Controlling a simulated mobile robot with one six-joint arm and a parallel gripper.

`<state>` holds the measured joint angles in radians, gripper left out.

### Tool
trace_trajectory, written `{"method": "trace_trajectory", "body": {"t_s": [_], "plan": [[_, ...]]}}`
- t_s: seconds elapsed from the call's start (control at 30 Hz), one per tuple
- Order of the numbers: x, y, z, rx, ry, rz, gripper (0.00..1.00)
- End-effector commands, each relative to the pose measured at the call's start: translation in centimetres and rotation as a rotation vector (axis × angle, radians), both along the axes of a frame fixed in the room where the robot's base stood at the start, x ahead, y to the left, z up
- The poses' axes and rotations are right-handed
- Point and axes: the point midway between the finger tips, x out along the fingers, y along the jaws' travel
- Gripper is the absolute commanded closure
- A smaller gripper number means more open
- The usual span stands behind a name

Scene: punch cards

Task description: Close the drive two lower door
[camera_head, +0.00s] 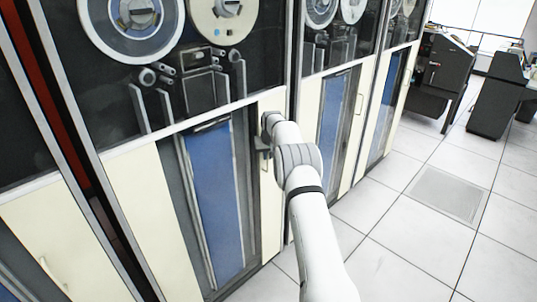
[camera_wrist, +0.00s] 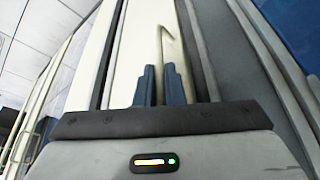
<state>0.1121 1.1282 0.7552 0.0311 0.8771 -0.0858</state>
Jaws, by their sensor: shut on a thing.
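The lower door (camera_head: 271,215) is a narrow cream panel on the right of the near tape drive's lower section, beside a blue window. My gripper (camera_head: 264,150) is at its upper part, and my white arm covers much of the panel's right side. In the wrist view the cream door (camera_wrist: 140,35) runs up the middle, and a thin cream handle (camera_wrist: 164,42) comes down between the two blue fingers of my gripper (camera_wrist: 160,72). The fingers are shut on this handle. I cannot tell whether the door is fully flush with its frame.
The neighbouring tape drive (camera_head: 333,125) stands directly right of the arm. The near drive's left cream panel (camera_head: 150,205) is on the left. Dark desk-like machines (camera_head: 440,80) stand at the back right. The white tiled floor (camera_head: 400,240) is clear on the right.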

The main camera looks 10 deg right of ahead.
Motion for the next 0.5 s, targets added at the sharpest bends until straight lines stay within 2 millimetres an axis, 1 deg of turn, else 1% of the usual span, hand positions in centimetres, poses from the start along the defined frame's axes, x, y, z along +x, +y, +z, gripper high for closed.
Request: {"method": "trace_trajectory", "body": {"t_s": [0.03,0.3,0.33,0.5], "plan": [[0.35,0.69,0.31,0.004,-0.013,0.006,1.0],[0.53,0.74,0.59,0.006,-0.022,0.005,1.0],[0.54,0.73,0.62,0.006,-0.022,0.005,0.89],[0.52,0.66,0.61,0.005,-0.022,0.004,0.75]]}}
